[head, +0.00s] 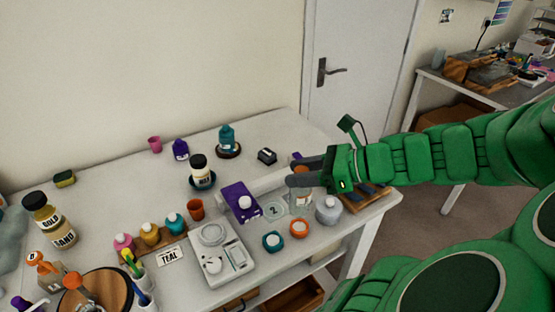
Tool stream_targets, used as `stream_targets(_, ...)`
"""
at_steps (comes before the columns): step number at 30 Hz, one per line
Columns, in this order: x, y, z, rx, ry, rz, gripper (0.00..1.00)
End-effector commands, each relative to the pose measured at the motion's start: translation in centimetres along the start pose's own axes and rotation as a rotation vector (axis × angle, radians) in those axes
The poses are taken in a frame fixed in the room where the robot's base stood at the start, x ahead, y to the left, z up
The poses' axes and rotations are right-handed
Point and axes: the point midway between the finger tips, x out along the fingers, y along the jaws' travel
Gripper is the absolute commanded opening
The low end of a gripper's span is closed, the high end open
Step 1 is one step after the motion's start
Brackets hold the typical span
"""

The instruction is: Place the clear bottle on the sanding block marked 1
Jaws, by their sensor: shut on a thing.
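My gripper (296,174) reaches in from the right over the table's right part, fingers pointing left. It is shut on what looks like the clear bottle (302,198), which has an orange top between the fingers and a pale body below them. The fingers hide part of it, and I cannot tell whether its base touches the table. A small dark block (266,155) lies behind and left of the gripper. It may be a sanding block, but I cannot read a 1 on it.
A purple box (238,200), a white scale (219,252), a grey bottle (328,210), an orange jar (299,228) and a teal jar (272,241) crowd around the gripper. A teal bottle (227,138) stands farther back. The table's back right is clear.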

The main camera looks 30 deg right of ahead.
Motion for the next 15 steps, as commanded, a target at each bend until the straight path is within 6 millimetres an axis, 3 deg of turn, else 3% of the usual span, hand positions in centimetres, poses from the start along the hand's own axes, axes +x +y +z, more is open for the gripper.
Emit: stream_targets(15,2.0,-8.0,2.3,-0.007,0.006,0.016,0.0)
